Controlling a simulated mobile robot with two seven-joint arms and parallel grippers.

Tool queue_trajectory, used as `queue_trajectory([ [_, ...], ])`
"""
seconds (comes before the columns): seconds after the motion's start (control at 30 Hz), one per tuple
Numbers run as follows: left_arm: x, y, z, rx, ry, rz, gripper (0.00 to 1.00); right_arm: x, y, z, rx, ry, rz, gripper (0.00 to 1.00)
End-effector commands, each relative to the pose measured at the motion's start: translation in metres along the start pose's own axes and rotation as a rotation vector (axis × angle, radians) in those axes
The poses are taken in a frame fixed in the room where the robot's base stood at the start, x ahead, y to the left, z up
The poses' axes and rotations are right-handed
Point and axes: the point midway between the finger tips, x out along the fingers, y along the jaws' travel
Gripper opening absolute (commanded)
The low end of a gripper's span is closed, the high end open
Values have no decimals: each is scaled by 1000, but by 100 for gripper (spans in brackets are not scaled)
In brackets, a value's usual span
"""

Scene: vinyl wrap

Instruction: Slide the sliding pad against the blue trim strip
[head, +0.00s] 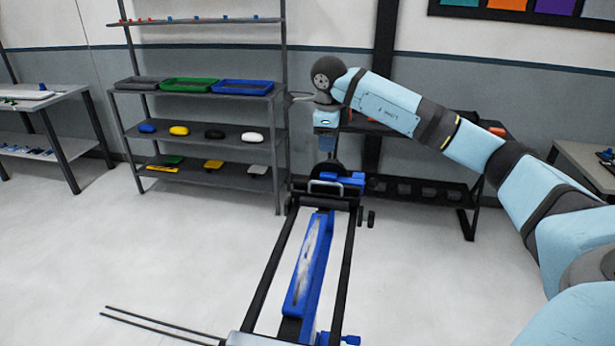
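The blue trim strip (323,240) lies lengthwise in a long dark-railed fixture at the lower middle of the head view, with a worn whitish patch along its top. At the fixture's far end is a dark carriage with a grey loop handle (325,184) and small blue parts; the sliding pad may be part of it, but I cannot make the pad out. My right gripper (327,146) points down just above this far end, beyond the strip. Its fingers are small and dark, so I cannot tell whether they are open or touching anything. My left gripper is not in view.
A grey shelf rack (196,133) with trays and coloured items stands behind on the left. A low dark rack (425,193) stands behind my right arm. Side tables (40,104) stand at both edges. The pale floor (150,250) beside the fixture is mostly clear.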

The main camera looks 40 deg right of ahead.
Motion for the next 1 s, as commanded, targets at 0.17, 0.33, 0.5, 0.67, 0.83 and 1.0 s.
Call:
queue_trajectory([
  [0.17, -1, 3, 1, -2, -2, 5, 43, 2, -1, -2, 3, 6, -2, 38],
  [0.33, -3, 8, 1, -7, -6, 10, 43, 22, -1, -2, 1, 7, 1, 38],
  [0.5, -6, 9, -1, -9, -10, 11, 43, 57, -1, -2, 2, 7, 2, 38],
  [0.67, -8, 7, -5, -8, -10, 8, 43, 91, -1, -2, 2, 6, 1, 38],
  [0.83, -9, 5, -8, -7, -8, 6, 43, 119, -1, -1, 1, 4, 1, 38],
  [1.0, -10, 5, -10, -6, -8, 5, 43, 134, -1, -2, 1, 3, 0, 38],
])
